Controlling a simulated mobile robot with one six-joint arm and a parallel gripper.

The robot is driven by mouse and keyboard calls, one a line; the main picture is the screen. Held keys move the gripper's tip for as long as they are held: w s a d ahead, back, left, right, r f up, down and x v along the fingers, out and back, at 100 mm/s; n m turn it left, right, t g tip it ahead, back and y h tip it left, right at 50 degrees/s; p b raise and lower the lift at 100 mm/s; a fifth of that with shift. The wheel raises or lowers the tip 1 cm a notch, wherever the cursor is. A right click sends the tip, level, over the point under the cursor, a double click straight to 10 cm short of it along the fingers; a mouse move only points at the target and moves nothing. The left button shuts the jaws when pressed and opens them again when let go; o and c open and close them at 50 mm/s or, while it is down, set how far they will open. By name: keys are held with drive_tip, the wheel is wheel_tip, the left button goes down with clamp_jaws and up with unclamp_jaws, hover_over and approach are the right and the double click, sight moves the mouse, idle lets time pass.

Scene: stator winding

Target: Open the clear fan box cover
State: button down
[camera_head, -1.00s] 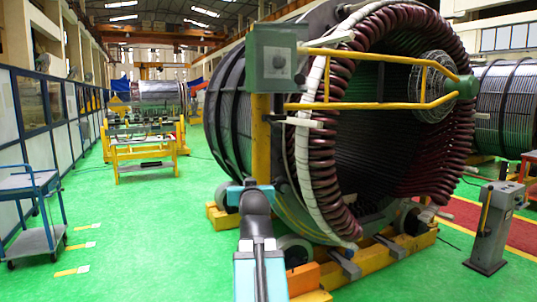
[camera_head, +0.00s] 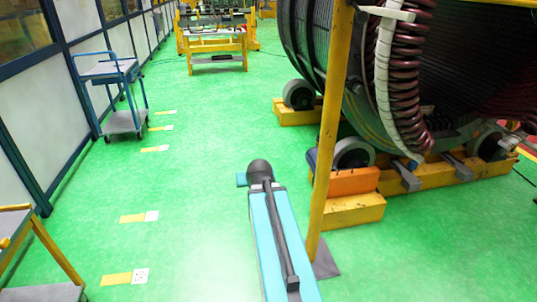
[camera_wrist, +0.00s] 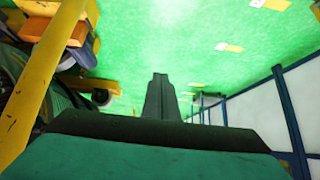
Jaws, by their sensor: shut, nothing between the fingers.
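I cannot make out a clear fan box or its cover in either view. My gripper (camera_wrist: 160,78) shows in the wrist view as a dark narrow shape with its fingers together, empty, over the green floor. It touches nothing that I can see. In the head view my arm reaches forward from the bottom, and I cannot make out the gripper there.
The large stator (camera_head: 345,85) rests on wheeled yellow supports (camera_head: 350,212) at the right. A yellow post (camera_head: 328,140) stands close right of my arm. A blue cart (camera_head: 112,90) stands by the left wall panels. A yellow bench (camera_head: 216,45) stands farther back. Green floor (camera_head: 205,150) is open between.

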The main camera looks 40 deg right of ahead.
drive_tip(key=s+a+f+n+g+y+b, duration=0.1)
drive_tip(key=s+a+f+n+g+y, duration=0.3)
drive_tip(key=a+f, duration=0.9)
drive_tip(key=s+a+f+m+g, duration=0.15)
drive_tip(key=s+a+f, duration=0.45)
drive_tip(key=a+f, duration=0.7)
drive_tip(key=s+a+f+n+g+b, duration=0.1)
drive_tip(key=s+a+f+g, duration=0.3)
drive_tip(key=s+f, duration=0.5)
drive_tip(key=s+a+f+n+g, duration=0.2)
drive_tip(key=s+a+f, duration=0.4)
drive_tip(key=s, duration=0.9)
wheel_tip(320, 180, down, 3)
drive_tip(key=shift+s+r+n+g+b, duration=0.2)
drive_tip(key=shift+n+g+b, duration=0.15)
drive_tip(key=shift+g, duration=0.5)
drive_tip(key=shift+a, duration=0.15)
